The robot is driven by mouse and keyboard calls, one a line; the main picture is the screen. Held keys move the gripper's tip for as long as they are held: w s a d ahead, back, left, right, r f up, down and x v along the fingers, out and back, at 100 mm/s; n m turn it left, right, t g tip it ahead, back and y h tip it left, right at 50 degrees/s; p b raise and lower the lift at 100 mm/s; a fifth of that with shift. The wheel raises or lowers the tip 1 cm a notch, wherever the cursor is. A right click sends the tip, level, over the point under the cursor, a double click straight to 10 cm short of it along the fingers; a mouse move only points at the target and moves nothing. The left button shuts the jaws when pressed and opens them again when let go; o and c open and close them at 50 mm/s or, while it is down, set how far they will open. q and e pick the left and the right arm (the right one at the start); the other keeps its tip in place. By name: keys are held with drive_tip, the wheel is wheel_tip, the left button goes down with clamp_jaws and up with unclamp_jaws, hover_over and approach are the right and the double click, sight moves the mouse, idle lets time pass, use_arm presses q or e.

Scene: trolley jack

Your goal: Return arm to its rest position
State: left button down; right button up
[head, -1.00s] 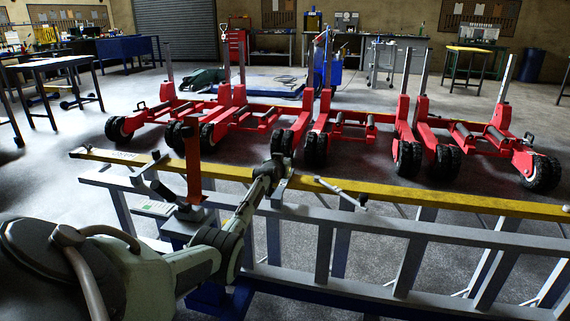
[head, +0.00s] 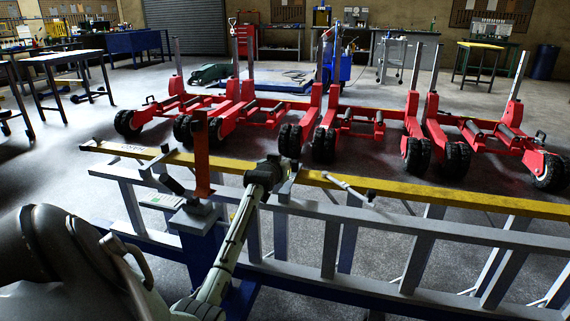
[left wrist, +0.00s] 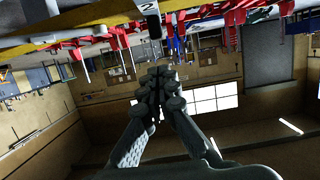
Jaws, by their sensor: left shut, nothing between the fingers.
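My left arm (head: 236,235) comes in from the lower left and reaches forward over a grey and yellow rail frame. My left gripper (head: 277,173) is at the far end of it, by the yellow top rail (head: 400,191). In the head view it looks small, and I cannot tell if it touches the rail. In the left wrist view the gripper (left wrist: 158,76) is shut and empty, its fingertips together. The rail and red stands show upside down along the top of that view. My right gripper is in neither view.
Several red wheeled stands (head: 350,128) fill the floor behind. Benches line the back wall. Bare floor (head: 60,165) lies at the left.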

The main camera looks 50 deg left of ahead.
use_arm(q)
drive_tip(key=shift+s+d, duration=0.1)
drive_tip(key=shift+s, duration=0.05)
idle(0.5)
drive_tip(key=s+d+f+m+g+h+p, duration=0.1)
drive_tip(key=s+d+f+m+g+h, duration=0.2)
drive_tip(key=s+d+f, duration=0.85)
drive_tip(key=s+d+f+m+g+h+p, duration=0.1)
drive_tip(key=s+d+f+m+g+h, duration=0.15)
drive_tip(key=s+d+f, duration=0.85)
drive_tip(key=s+d+f+m+g, duration=0.2)
drive_tip(key=s+d, duration=0.8)
drive_tip(key=d, duration=0.5)
drive_tip(key=shift+s+f+g+h+p, duration=0.25)
drive_tip(key=shift+f+g+h+p, duration=0.2)
drive_tip(key=shift+f+g, duration=0.4)
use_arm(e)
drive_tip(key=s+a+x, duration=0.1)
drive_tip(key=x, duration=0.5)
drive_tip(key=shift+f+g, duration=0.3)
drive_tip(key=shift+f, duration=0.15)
use_arm(q)
drive_tip(key=shift+m, duration=0.25)
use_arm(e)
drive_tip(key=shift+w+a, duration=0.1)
